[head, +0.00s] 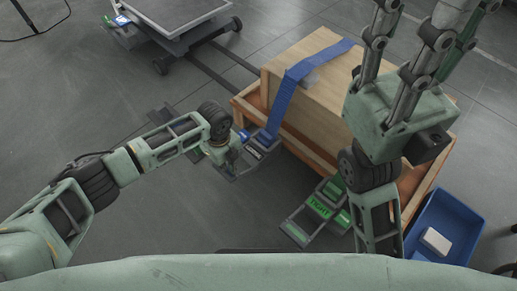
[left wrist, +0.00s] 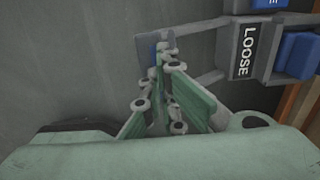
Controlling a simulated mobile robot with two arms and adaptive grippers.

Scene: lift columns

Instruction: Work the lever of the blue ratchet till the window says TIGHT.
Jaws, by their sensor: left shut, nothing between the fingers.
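The blue ratchet (head: 263,141) sits at the lower end of a blue strap (head: 287,90) over a wooden crate (head: 315,75). In the left wrist view its window (left wrist: 247,48) reads LOOSE. Its lever (left wrist: 205,22) reaches left from the housing as a frame with a blue-grey end plate (left wrist: 148,45). My left gripper (left wrist: 163,45) is shut and empty, its tips over or against that plate; contact is unclear. It also shows in the head view (head: 231,166), partly hiding the lever. My right gripper's body and finger links stand over the crate's right side; its fingertips are out of frame.
A green ratchet (head: 332,191) reading TIGHT stands at the crate's near side. A blue bin (head: 462,215) with a white block (head: 436,241) is at the lower right. A wheeled cart (head: 175,15) stands at the top left.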

